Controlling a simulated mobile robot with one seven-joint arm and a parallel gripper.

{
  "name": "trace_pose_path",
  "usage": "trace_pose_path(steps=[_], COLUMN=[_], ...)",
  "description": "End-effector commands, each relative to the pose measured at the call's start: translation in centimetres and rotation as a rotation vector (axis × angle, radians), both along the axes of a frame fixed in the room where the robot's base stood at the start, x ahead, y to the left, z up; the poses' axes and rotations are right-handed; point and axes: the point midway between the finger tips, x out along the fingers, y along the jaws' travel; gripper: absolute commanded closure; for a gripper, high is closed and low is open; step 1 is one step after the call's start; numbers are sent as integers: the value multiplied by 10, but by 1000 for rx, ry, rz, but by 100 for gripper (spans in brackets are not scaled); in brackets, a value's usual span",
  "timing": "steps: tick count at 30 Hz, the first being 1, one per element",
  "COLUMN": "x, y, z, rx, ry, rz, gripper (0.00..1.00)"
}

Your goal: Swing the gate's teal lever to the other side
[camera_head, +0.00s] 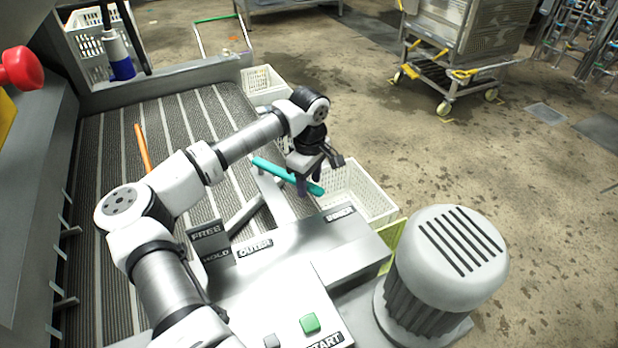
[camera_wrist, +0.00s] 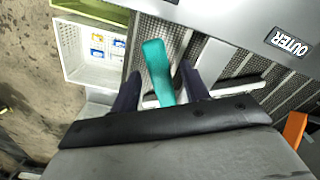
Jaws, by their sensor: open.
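The teal lever (camera_head: 272,169) slants across the conveyor's right edge in the head view, its right end on the side of the INNER label (camera_head: 341,213). My gripper (camera_head: 309,182) is over that right end, with its fingers pointing down. In the wrist view the teal lever (camera_wrist: 157,66) runs between the two open fingers of my gripper (camera_wrist: 160,88), with gaps visible on both sides. I cannot tell whether either finger touches it. The lever's pivot is not clear in either view.
The OUTER label (camera_head: 255,247) and a FREE/HOLD plate (camera_head: 210,243) are on the grey housing. An orange lever (camera_head: 143,148) stands left on the conveyor. A white crate (camera_head: 357,190) is beside the conveyor. A ribbed motor (camera_head: 447,260) stands at right.

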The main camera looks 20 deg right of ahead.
Motion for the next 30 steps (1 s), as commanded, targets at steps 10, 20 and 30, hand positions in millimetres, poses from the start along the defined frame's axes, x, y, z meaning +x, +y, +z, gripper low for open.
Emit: trace_pose_path(steps=[10, 20, 30], x=[0, 0, -1], y=[0, 0, 2], z=[0, 0, -1], rx=[0, 0, 1], ry=[0, 0, -2], rz=[0, 0, -17], gripper=[73, 100, 100])
